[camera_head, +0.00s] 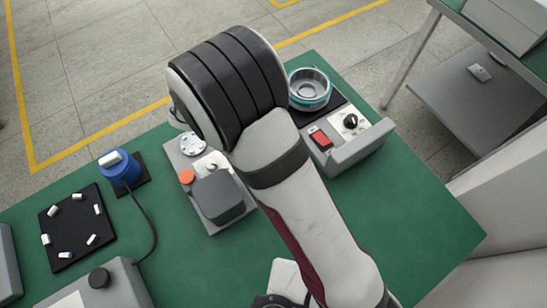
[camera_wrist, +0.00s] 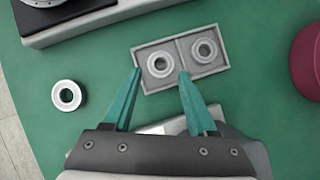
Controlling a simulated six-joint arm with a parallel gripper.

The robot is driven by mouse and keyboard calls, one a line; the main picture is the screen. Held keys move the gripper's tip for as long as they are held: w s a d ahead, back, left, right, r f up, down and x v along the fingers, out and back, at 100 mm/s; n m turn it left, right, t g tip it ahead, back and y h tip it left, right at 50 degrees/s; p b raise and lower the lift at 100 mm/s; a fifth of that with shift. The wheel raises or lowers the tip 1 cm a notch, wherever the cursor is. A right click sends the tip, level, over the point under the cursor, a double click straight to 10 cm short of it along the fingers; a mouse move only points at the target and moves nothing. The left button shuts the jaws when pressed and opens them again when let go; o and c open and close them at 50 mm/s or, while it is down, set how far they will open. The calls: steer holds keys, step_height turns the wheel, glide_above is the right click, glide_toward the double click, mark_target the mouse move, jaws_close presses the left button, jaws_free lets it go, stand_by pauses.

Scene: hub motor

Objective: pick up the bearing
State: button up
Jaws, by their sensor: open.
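In the wrist view, a grey two-compartment tray (camera_wrist: 182,39) holds a pale ring-shaped bearing in each compartment. The left bearing (camera_wrist: 172,63) appears between my fingertips, and the right bearing (camera_wrist: 213,50) lies to their right. A similar loose white ring (camera_wrist: 58,96) lies on the green table, left of the tray. My gripper (camera_wrist: 159,73) is open, with two teal fingers spread wide and nothing held. Its height above the tray is hard to tell. In the head view, my arm hides the gripper and tray.
On the green table (camera_head: 420,215) stand a teal-rimmed round part (camera_head: 309,88) on a grey station, a station with a dark box (camera_head: 217,197), a blue cylinder (camera_head: 122,170) with a cable, and a black mat (camera_head: 76,226) with small white pieces. A maroon object (camera_wrist: 308,62) lies right of the tray.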

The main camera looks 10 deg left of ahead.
steer(key=x, duration=0.5)
steer(key=shift+s+a+f, duration=0.1)
steer(key=shift+s, duration=0.05)
jaws_close()
